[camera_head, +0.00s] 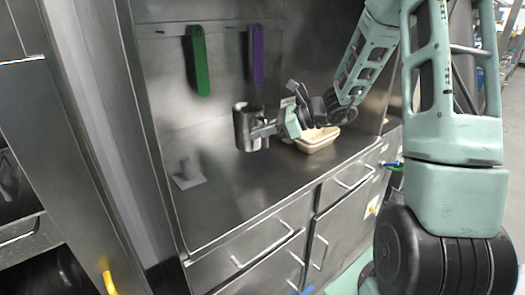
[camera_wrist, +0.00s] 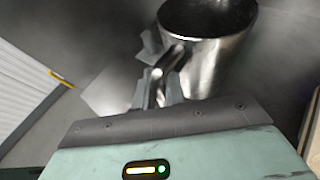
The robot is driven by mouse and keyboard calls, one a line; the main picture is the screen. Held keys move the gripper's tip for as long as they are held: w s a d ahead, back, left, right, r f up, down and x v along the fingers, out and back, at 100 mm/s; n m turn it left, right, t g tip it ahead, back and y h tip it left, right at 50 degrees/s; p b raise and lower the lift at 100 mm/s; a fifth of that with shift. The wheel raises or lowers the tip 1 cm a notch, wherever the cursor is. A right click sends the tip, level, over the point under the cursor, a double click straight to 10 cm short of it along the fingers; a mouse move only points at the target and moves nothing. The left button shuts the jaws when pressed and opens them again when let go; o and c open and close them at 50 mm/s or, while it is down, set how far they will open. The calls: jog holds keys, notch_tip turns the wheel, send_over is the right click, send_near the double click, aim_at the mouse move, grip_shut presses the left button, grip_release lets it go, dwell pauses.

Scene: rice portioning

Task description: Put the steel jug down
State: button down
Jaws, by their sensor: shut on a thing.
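The steel jug (camera_head: 241,131) is over the steel counter (camera_head: 232,192) in the head view and looks roughly upright. I cannot tell whether its base touches the counter. My gripper (camera_head: 264,130) reaches it from the right and is shut on its handle. In the wrist view the jug (camera_wrist: 222,65) fills the top middle, its open mouth dark inside. The handle (camera_wrist: 170,62) is between my fingertips (camera_wrist: 158,90). The jug's base is partly hidden in that view.
A small grey stand (camera_head: 187,176) is on the left. A green tool (camera_head: 200,62) and a purple tool (camera_head: 257,55) hang on the back wall. The front-middle counter is clear.

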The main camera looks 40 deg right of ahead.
notch_tip(320, 180, down, 8)
jog(key=shift+r, duration=0.1)
jog(key=c, duration=1.5)
grip_release()
jog(key=shift+o, duration=0.2)
